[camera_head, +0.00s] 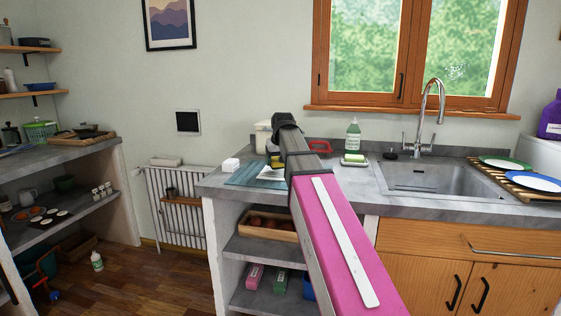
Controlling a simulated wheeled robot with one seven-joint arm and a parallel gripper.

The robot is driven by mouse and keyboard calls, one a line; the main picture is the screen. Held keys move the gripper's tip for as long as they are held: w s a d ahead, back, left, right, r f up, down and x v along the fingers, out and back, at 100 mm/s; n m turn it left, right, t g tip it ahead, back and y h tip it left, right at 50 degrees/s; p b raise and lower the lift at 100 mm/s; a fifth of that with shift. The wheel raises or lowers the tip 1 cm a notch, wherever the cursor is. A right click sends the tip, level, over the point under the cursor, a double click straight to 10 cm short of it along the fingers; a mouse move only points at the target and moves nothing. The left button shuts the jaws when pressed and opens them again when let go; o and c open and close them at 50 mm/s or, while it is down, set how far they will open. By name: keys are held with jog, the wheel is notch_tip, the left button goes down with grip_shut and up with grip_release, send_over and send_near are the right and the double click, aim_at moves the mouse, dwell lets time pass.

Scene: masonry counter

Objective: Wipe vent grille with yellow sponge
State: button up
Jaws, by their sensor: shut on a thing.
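The vent grille (187,122) is a small dark square in a pale frame on the wall, left of the counter and above the radiator. My gripper (274,155) is dark, small and partly hidden behind my pink and grey arm. It points down above the left end of the counter. It is shut on the yellow sponge (277,161), of which only a small yellow patch shows. The gripper is to the right of the grille and lower than it, well apart from it. Whether the sponge touches what lies under it cannot be told.
A teal mat (248,174), a white block (231,165) and a pale container (263,134) are near the gripper. A green soap bottle (353,138) stands left of the sink (428,178). A white radiator (176,208) is below the grille. The wall around the grille is bare.

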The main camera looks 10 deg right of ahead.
aim_at(265, 172)
jog(key=shift+w+a+r, duration=0.1)
jog(key=shift+w+a, duration=0.25)
jog(key=shift+a, duration=0.5)
jog(key=shift+w+a+r, duration=0.1)
jog(key=shift+w+a, duration=0.3)
jog(key=shift+a, duration=0.5)
jog(key=shift+w+a, duration=0.35)
jog(key=shift+a, duration=0.5)
jog(key=shift+d, duration=0.1)
jog(key=shift+s+d+r, duration=0.1)
jog(key=shift+s+d, duration=0.35)
jog(key=shift+d, duration=0.6)
jog(key=shift+s+d+r, duration=0.1)
jog(key=shift+s+d, duration=0.4)
jog(key=shift+d, duration=0.6)
jog(key=shift+s+d+r, duration=0.1)
jog(key=shift+s+d, duration=0.35)
jog(key=shift+d, duration=0.6)
jog(key=shift+r, duration=2.95)
jog(key=shift+r, duration=0.15)
